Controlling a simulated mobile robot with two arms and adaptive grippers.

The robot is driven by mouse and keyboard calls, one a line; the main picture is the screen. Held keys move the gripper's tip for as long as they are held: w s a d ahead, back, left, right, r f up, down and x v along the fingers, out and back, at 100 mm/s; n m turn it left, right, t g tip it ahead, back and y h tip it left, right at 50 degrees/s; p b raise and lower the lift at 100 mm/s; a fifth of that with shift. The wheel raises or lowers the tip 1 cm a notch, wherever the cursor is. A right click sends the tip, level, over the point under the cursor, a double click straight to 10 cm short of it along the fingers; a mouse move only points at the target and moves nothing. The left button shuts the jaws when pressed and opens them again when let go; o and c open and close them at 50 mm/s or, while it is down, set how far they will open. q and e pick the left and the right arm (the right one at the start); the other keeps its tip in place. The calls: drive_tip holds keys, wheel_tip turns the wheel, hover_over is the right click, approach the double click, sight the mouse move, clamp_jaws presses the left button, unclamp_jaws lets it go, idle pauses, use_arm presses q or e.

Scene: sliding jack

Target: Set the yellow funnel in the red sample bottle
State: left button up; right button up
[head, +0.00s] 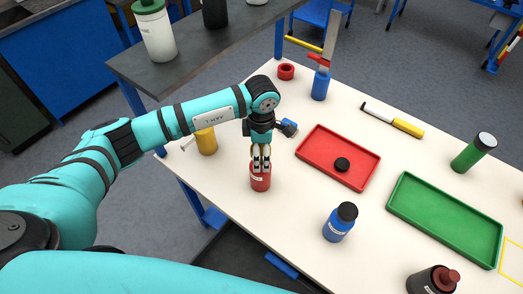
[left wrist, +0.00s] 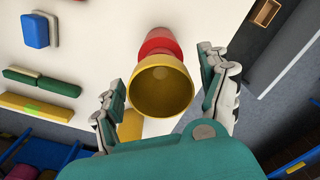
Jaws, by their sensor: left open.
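The red sample bottle (head: 260,181) stands upright near the table's front left edge, and it also shows in the left wrist view (left wrist: 158,41). The yellow funnel (left wrist: 162,92) is right over the bottle, wide mouth up and in line with it. Its spout is hidden, so I cannot see how deep it sits. My left gripper (head: 261,167) points down at the bottle top. In the left wrist view its fingers (left wrist: 163,68) are spread on both sides of the funnel, with gaps showing. My right gripper is not in view.
A red tray (head: 312,156) with a black lid, a blue bottle (head: 338,224) and a green tray (head: 440,231) lie to the right. Table space between the red bottle and blue bottle is clear.

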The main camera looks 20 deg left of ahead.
use_arm(q)
wheel_tip(320, 180, up, 11)
drive_tip(key=b, duration=0.4)
drive_tip(key=shift+r+b, duration=0.35)
drive_tip(key=shift+r, duration=0.25)
